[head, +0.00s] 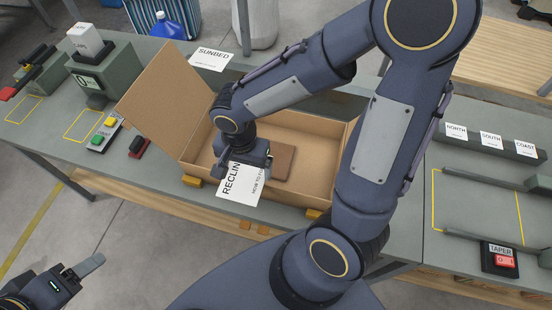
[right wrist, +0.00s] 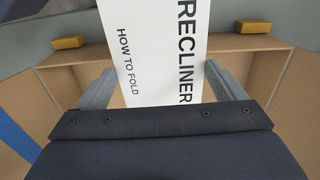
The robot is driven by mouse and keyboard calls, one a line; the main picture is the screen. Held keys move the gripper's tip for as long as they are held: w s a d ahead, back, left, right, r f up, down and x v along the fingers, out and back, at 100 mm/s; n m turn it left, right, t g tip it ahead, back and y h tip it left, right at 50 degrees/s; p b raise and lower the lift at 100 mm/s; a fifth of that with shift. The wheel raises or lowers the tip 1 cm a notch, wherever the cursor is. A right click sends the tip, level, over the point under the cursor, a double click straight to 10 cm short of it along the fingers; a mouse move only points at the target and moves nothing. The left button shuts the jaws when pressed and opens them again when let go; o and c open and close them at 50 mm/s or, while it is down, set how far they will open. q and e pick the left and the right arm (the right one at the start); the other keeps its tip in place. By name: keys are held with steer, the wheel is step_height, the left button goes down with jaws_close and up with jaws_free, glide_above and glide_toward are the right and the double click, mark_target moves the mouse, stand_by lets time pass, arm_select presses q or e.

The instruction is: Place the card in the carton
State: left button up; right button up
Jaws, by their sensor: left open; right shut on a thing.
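The white card (head: 240,184), printed RECLINER and HOW TO FOLD, is in my right gripper (head: 243,163). In the right wrist view the card (right wrist: 152,50) stands out between the two fingers. The open cardboard carton (head: 325,127) is on the bench, its flap raised at the left. My right gripper is over the carton, shut on the card, which overlaps the carton's front wall in the head view. A flat brown piece (head: 283,163) lies inside the carton, partly hidden by the gripper. My left gripper (head: 65,282) is open and empty at the lower left, away from the bench.
A SUNBED card (head: 212,59) lies behind the carton. Yellow blocks (head: 192,181) sit at the carton's front edge. A button box (head: 106,132) and a green device (head: 103,74) stand to the left. NORTH, SOUTH and COAST labels (head: 490,140) and a TAPER box (head: 500,257) are at the right.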

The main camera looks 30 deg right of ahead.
steer(key=w+d+f, duration=0.1)
steer(key=d+f, duration=0.2)
steer(key=w+d+f, duration=0.2)
steer(key=d, duration=0.2)
steer(key=w+d+f+b, duration=0.1)
steer(key=w+d+f, duration=0.1)
steer(key=d+f, duration=0.1)
steer(key=shift+d+f, duration=0.35)
steer(key=shift+d, duration=0.1)
steer(key=f, duration=0.1)
steer(key=f+b, duration=0.2)
steer(key=f, duration=0.1)
steer(key=shift+w+d, duration=0.15)
steer(key=shift+d, duration=0.15)
steer(key=shift+r, duration=0.15)
